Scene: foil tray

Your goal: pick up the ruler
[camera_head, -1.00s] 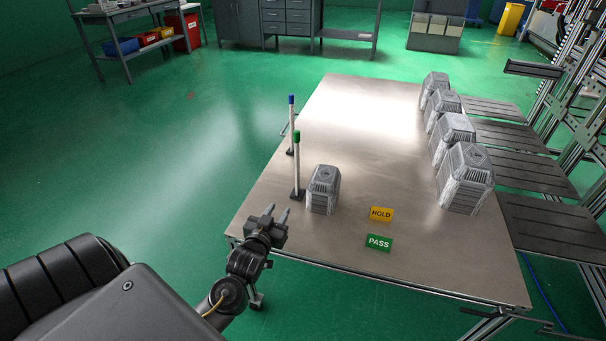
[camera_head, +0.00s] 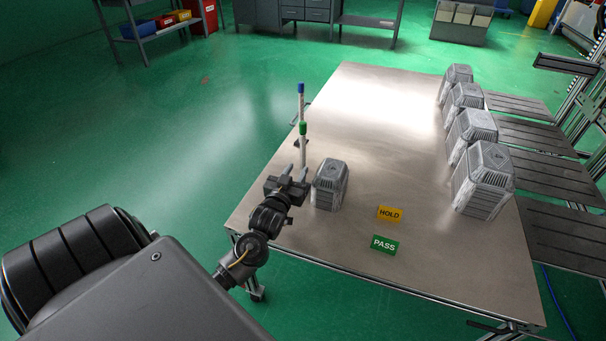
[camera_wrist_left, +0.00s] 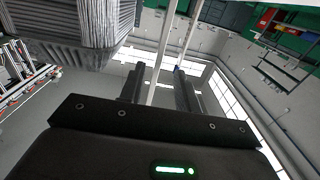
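I cannot make out a ruler in either view. My left gripper (camera_head: 296,174) is open over the near left part of the table, its two fingers apart and pointing away toward the posts. A white post with a green top (camera_head: 303,129) stands just beyond it, its lower part hidden behind the fingers. A white post with a blue top (camera_head: 301,88) stands farther back. In the left wrist view, a thin white post (camera_wrist_left: 160,62) shows between the fingers of the left gripper (camera_wrist_left: 160,88); contact cannot be told. My right gripper is not in view.
A grey ribbed housing (camera_head: 330,187) stands close right of my left gripper. The table's middle is clear.

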